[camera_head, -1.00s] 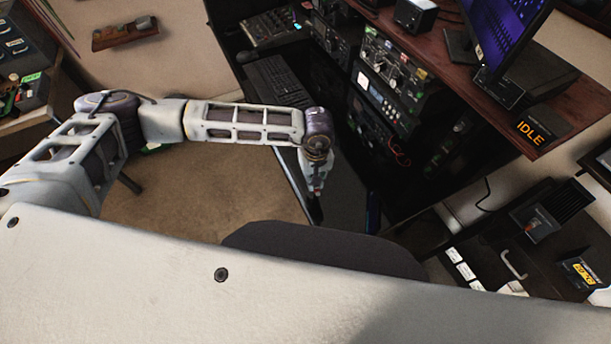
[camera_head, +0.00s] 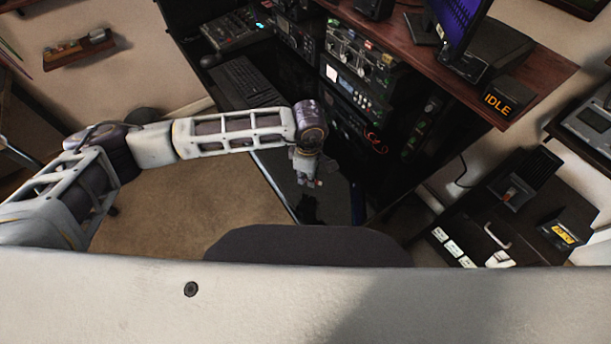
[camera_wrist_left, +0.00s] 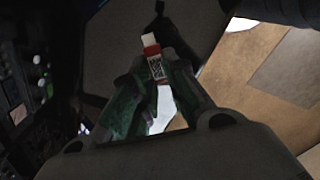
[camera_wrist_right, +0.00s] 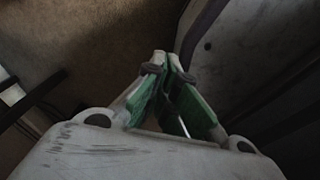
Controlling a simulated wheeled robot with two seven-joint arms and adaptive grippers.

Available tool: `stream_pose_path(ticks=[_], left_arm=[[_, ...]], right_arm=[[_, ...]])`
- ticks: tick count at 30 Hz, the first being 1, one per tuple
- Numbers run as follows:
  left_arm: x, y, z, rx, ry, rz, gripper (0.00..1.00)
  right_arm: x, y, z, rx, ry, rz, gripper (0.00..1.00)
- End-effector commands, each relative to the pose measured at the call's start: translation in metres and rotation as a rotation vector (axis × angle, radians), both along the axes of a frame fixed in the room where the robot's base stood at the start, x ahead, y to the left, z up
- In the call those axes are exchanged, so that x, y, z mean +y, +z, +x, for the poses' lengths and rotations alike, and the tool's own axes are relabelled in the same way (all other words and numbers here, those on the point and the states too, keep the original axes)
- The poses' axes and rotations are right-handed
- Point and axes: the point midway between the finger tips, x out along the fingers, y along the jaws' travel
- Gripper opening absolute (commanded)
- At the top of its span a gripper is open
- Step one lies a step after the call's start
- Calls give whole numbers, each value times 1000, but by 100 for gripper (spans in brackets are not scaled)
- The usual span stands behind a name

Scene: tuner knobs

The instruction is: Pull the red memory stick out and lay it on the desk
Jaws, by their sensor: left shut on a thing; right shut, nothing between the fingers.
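The red memory stick (camera_wrist_left: 153,52) is between the fingertips of my left gripper (camera_wrist_left: 152,75) in the left wrist view. It has a red body, a pale end pointing away from the gripper and a white label with a dark printed pattern. In the head view my left gripper (camera_head: 306,180) is shut and hangs over a dark grey desk surface (camera_head: 283,172), with a dark shape like a shadow below it. The stick is too small to make out clearly there. My right gripper (camera_wrist_right: 160,62) is shut and empty in the right wrist view.
A keyboard (camera_head: 246,82) lies on the black desk, with a mixer (camera_head: 232,32) behind it. A rack of radio units (camera_head: 360,72) stands right of the left gripper, with a red cable (camera_head: 375,140). A dark chair back (camera_head: 305,245) is in front.

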Motion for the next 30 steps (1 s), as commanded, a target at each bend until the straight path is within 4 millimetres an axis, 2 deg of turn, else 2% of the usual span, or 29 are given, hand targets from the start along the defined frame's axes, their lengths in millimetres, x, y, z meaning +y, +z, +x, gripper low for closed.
stream_pose_path(ticks=[15, 30], left_arm=[[-4, 4, 6, -1, 439, -1, 0], [0, 7, 12, -1, 868, 1, 0]], right_arm=[[-1, -4, 6, -7, 0, -2, 0], [-1, -6, -9, 8, 0, -1, 0]])
